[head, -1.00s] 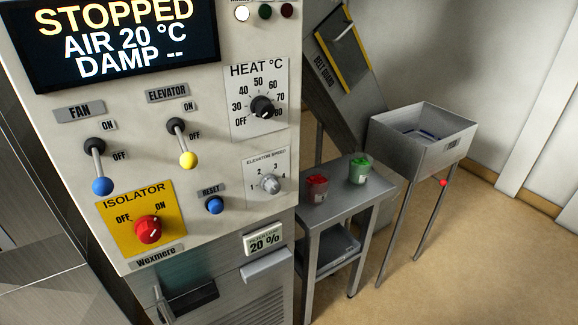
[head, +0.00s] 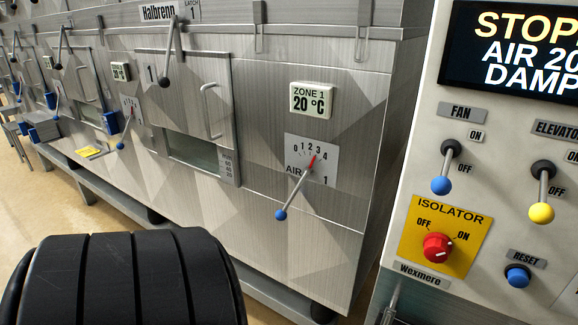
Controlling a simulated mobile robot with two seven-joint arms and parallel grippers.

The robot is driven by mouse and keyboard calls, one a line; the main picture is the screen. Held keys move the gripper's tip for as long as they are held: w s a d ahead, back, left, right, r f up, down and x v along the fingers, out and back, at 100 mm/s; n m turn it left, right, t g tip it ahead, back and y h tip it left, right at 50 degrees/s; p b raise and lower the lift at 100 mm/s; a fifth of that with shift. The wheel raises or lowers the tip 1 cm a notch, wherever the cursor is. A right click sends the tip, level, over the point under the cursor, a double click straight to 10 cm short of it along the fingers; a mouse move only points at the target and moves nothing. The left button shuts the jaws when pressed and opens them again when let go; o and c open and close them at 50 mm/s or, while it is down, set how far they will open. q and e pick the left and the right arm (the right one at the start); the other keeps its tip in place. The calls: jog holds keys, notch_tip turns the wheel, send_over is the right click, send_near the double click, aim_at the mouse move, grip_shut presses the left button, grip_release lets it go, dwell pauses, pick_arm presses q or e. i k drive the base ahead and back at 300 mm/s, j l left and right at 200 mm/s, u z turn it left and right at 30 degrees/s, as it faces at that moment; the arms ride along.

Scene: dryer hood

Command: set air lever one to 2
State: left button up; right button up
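Air lever one is a metal rod with a blue ball knob (head: 281,215), on the front of the steel dryer in the head view. The knob hangs down and to the left of the pivot. A red pointer (head: 313,160) on the opposite side points up and right, apparently close to 3. Neither of my grippers is in view, and nothing touches the lever.
A ZONE 1 display (head: 312,100) reading 20 °C sits above the scale. The control panel with a red isolator knob (head: 437,247) stands at the right. A door handle (head: 211,111) and a black-knobbed lever (head: 165,80) are to the left. Space before the lever looks clear.

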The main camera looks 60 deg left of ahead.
aim_at(281, 215)
jog(key=u, duration=2)
